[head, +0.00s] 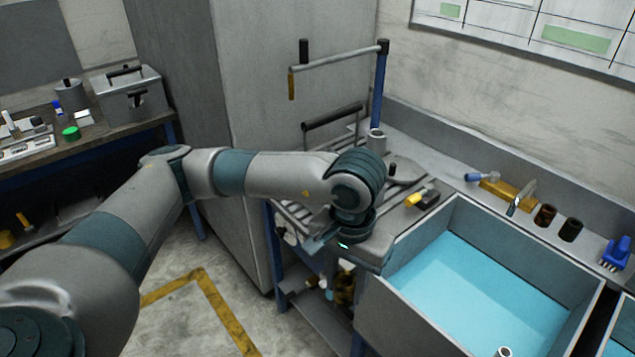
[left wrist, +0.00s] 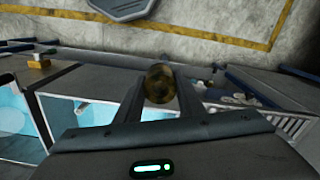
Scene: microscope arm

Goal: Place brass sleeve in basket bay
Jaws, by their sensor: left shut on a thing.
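The brass sleeve (left wrist: 160,82) shows in the left wrist view as a dull, round, brass-brown end between my fingers. My left gripper (left wrist: 158,92) is shut on it, with one finger on each side. In the head view my left gripper (head: 338,276) points down by the front edge of the bench, left of the blue basin; the wrist hides much of it. A grey slatted rack with a dark bar handle (head: 333,117), perhaps the basket, stands behind my forearm, which covers part of it. I cannot make out its separate bays. My right gripper is not in view.
A basin with blue inside (head: 470,290) takes up the right front. A blue post (head: 380,85) with a swing arm rises behind the rack. A lower shelf (head: 315,318) holds small items.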

